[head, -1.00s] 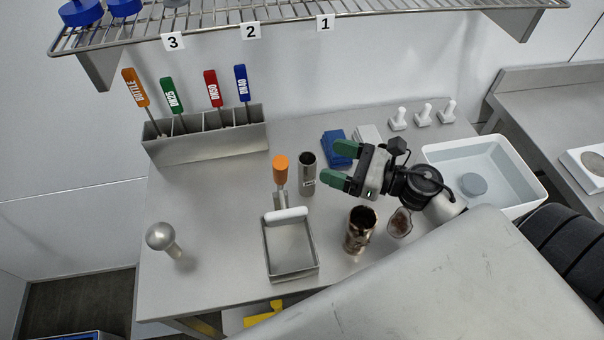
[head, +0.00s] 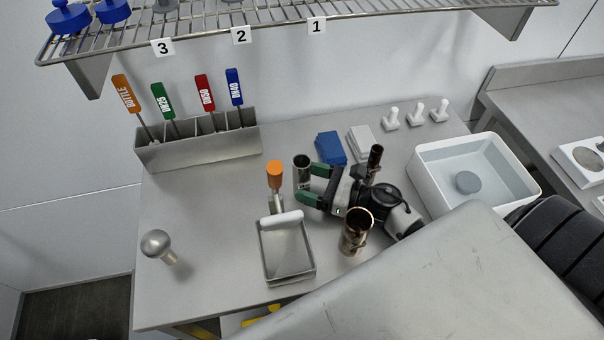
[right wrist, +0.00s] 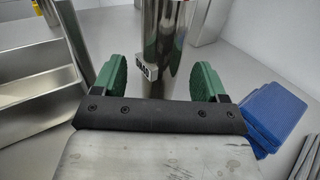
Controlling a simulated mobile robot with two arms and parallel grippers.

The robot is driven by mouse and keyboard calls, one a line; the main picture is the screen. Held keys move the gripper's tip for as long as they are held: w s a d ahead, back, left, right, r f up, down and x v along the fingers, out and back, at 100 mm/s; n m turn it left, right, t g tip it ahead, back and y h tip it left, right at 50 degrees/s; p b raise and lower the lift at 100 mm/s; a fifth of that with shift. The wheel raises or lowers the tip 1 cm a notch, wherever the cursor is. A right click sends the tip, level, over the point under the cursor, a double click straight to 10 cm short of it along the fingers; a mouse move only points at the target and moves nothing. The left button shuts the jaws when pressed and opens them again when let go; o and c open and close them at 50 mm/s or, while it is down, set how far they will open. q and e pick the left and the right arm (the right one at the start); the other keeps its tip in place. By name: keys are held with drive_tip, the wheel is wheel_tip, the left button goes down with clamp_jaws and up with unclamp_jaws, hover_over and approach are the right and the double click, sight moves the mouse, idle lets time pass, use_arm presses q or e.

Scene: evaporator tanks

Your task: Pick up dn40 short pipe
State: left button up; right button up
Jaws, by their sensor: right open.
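The short steel pipe (head: 302,168) stands upright on the table, open at the top. It also shows in the right wrist view (right wrist: 165,45), with a small label, hard to read, on its side. My right gripper (head: 308,184) is open, with its green fingers pointing left at the pipe. In the right wrist view the gripper (right wrist: 156,66) has one finger on each side of the pipe, and gaps show between the fingers and the pipe. My left gripper is not in view.
A copper-coloured pipe (head: 356,232) is close to my right arm. Blue blocks (head: 330,147) lie behind. The tool rack (head: 200,150) is back left; the left tabletop is mostly clear.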

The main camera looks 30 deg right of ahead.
sight(295, 177)
drive_tip(key=p+x, duration=0.1)
drive_tip(key=x, duration=0.3)
drive_tip(key=shift+d, duration=0.1)
drive_tip(key=c, duration=1.1)
drive_tip(key=shift+r, duration=0.1)
